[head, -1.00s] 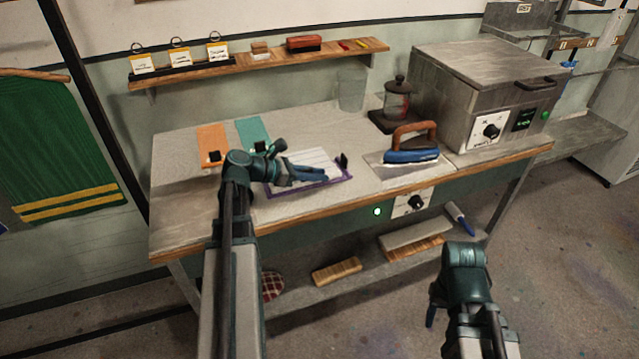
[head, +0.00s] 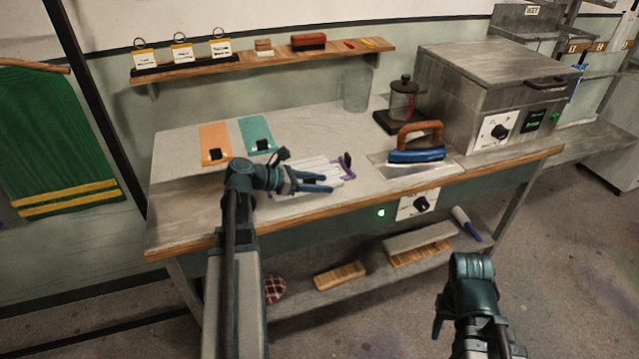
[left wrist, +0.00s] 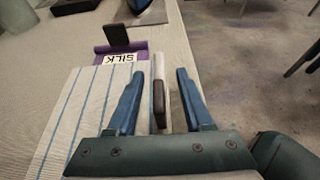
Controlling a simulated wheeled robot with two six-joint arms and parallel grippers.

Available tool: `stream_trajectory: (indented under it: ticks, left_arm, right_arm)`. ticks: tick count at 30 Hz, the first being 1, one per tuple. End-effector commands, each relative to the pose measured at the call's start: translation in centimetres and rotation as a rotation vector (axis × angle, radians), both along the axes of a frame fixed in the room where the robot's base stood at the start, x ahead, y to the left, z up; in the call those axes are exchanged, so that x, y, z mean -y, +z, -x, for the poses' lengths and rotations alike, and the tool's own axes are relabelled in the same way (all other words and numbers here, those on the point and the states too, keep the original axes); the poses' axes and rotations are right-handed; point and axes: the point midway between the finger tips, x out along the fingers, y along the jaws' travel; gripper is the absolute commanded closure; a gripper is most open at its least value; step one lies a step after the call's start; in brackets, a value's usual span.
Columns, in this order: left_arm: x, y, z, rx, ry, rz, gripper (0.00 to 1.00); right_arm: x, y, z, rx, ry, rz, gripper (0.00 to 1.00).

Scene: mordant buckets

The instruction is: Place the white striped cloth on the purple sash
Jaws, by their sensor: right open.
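The white striped cloth (left wrist: 78,108) lies on the purple sash (left wrist: 105,49) on the table; the cloth also shows in the head view (head: 313,165). The sash shows past the cloth's far end, with a SILK label and an upright dark tab, and it also shows in the head view (head: 348,170). My left gripper (head: 328,183) is low over the cloth's near side. In the left wrist view its blue fingers (left wrist: 160,82) are apart, with a narrow brown tab (left wrist: 159,103) between them, touching neither. My right gripper (head: 437,325) hangs in front of the table, away from the cloth.
Orange (head: 215,138) and teal (head: 255,130) strips lie left of the sash. A blue iron (head: 416,155) on a metal plate stands to its right. A glass jar (head: 403,103) and a metal box (head: 480,95) stand behind. The table's front left is clear.

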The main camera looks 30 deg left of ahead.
Motion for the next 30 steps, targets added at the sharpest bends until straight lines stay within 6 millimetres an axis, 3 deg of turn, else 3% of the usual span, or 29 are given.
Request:
stream_trajectory:
  ticks: [8, 24, 30]
  left_arm:
    - [0.0, 0.5, 0.0, 0.000, 0.000, 0.000, 0.49]
    - [-5.9, 4.3, 6.9, 0.000, 0.002, 0.000, 0.49]
    - [-7.0, 4.9, 8.2, 0.000, 0.001, 0.000, 0.49]
  right_arm:
    - [0.0, 0.5, 0.0, 0.000, 0.000, 0.000, 0.50]
    - [0.0, 4.3, 0.0, 0.000, -0.001, 0.000, 0.50]
    - [0.0, 4.8, 0.0, 0.000, -0.001, 0.000, 0.50]
